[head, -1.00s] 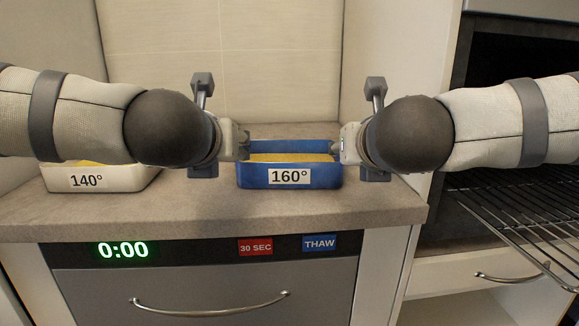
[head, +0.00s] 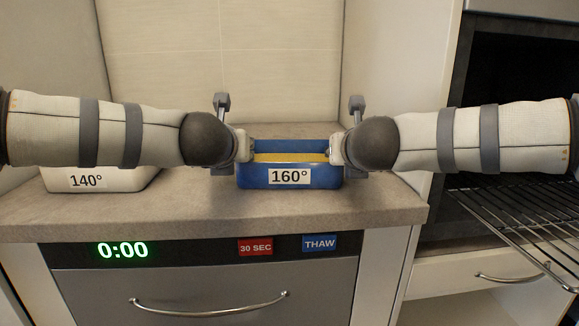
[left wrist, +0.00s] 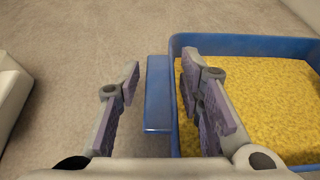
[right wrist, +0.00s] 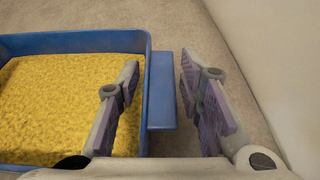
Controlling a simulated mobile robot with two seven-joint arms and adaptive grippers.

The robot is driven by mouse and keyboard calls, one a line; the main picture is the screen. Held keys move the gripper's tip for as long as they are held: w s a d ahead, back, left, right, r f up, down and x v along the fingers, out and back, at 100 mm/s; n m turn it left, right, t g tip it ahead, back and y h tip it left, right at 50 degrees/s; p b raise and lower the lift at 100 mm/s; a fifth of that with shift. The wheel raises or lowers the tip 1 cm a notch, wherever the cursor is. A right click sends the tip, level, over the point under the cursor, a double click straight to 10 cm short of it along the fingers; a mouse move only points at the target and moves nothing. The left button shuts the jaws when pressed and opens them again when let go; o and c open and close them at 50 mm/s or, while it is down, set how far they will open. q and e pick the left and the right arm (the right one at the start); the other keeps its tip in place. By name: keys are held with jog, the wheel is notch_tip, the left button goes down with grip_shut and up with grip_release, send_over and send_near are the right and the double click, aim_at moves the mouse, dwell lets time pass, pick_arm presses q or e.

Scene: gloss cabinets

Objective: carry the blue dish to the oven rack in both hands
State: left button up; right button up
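The blue dish (head: 263,178) stands on the counter with yellow food inside and a 160° label on its front. My left gripper (head: 246,146) is at its left end and my right gripper (head: 336,147) at its right end. In the left wrist view, the open fingers (left wrist: 160,90) straddle the dish's blue handle (left wrist: 158,105), with gaps on both sides. In the right wrist view, the open fingers (right wrist: 160,90) likewise straddle the other handle (right wrist: 162,100). The oven rack (head: 515,215) juts out of the dark oven at right.
A white dish (head: 120,180) labelled 140° sits left on the counter (head: 200,208), partly hidden by my left arm. A light side panel (head: 390,80) rises between counter and oven (head: 520,80). A drawer handle (head: 510,278) sits below the rack.

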pick_arm(q)
grip_shut()
pick_arm(e)
grip_shut()
pick_arm(q)
jog(key=shift+r, duration=0.15)
pick_arm(e)
jog(key=shift+r, duration=0.15)
